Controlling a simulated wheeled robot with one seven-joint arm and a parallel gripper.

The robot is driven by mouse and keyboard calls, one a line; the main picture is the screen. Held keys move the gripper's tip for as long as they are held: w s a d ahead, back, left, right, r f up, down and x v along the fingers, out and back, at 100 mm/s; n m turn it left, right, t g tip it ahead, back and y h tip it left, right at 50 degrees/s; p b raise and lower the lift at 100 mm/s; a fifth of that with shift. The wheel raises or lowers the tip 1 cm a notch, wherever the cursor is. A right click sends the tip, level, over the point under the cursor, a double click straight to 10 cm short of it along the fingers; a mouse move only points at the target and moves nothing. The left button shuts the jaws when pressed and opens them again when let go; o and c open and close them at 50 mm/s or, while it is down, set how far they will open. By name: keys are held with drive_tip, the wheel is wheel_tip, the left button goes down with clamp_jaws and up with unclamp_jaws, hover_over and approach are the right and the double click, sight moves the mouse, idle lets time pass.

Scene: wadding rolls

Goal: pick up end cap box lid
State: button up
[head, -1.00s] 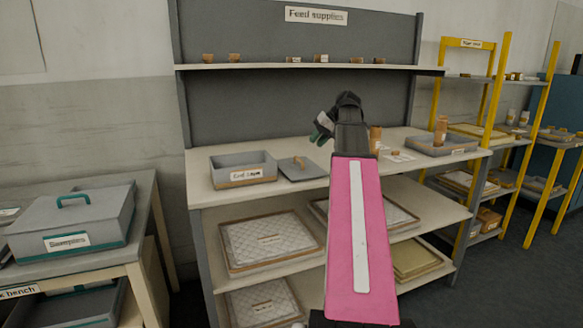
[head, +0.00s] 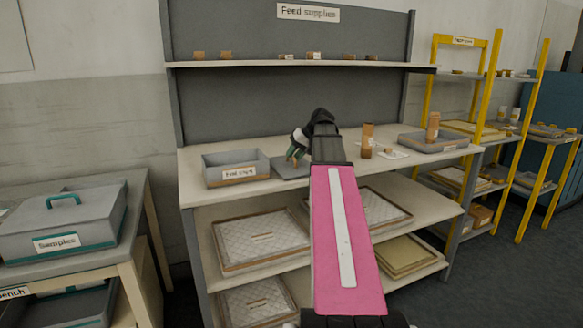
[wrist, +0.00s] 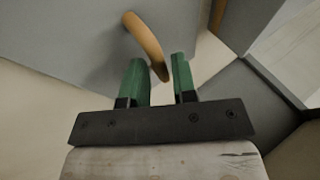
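The end cap box lid (head: 285,170) is a flat grey panel with a tan arched handle, lying on the white shelf top just right of the open end cap box (head: 240,177). In the head view my arm and gripper hide much of the lid and its handle. In the wrist view the grey lid (wrist: 70,50) fills the upper left, and its handle (wrist: 147,42) reaches down toward my fingers. My gripper (wrist: 160,75) is open, with green fingers apart; it also shows in the head view (head: 297,152). The handle's lower end lies between or just beyond the fingertips.
An upper shelf (head: 300,64) runs above at the back. A grey samples box (head: 65,220) sits on the bench at left.

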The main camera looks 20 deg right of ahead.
drive_tip(key=shift+w+a+f, duration=0.15)
drive_tip(key=shift+a+f, duration=0.1)
drive_tip(key=shift+f, duration=0.1)
clamp_jaws()
